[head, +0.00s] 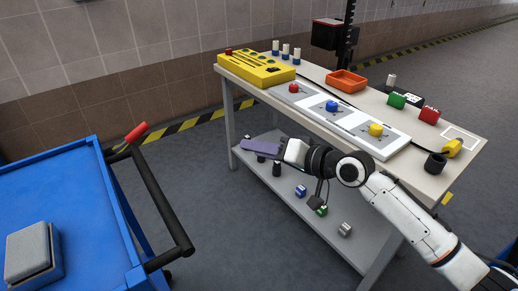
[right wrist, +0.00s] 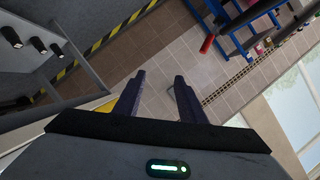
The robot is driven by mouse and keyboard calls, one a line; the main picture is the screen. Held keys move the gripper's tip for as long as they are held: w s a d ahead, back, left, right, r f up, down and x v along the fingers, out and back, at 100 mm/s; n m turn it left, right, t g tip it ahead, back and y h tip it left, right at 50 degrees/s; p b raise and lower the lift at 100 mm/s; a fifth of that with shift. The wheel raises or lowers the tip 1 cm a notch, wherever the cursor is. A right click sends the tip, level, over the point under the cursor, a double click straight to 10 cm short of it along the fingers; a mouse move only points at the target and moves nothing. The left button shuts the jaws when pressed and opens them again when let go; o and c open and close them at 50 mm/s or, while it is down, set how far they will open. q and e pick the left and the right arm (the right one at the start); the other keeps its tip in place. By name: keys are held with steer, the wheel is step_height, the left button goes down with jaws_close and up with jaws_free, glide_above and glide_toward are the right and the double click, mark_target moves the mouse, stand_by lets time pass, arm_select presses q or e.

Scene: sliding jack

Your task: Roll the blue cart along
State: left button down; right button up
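The blue cart (head: 75,195) stands at the left of the head view, with a flat blue top. Its black push handle (head: 160,200) faces right and has a red end (head: 136,132). Part of the blue cart (right wrist: 235,42) also shows at the upper right of the right wrist view. My right gripper (head: 250,146) is in front of the workbench, to the right of the handle and apart from it. In the right wrist view its two fingers (right wrist: 159,77) are spread with nothing between them. My left gripper is in neither view.
A grey box-like block (head: 30,250) lies on the cart's top. The workbench (head: 440,170) at the right carries a yellow box (head: 255,68), button panels and an orange tray (head: 346,81). Its lower shelf holds small parts. Bare floor (head: 205,180) lies between cart and workbench.

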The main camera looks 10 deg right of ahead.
steer(key=p+v, duration=0.1)
steer(key=v, duration=0.9)
steer(key=shift+s, duration=0.15)
steer(key=shift+r, duration=0.1)
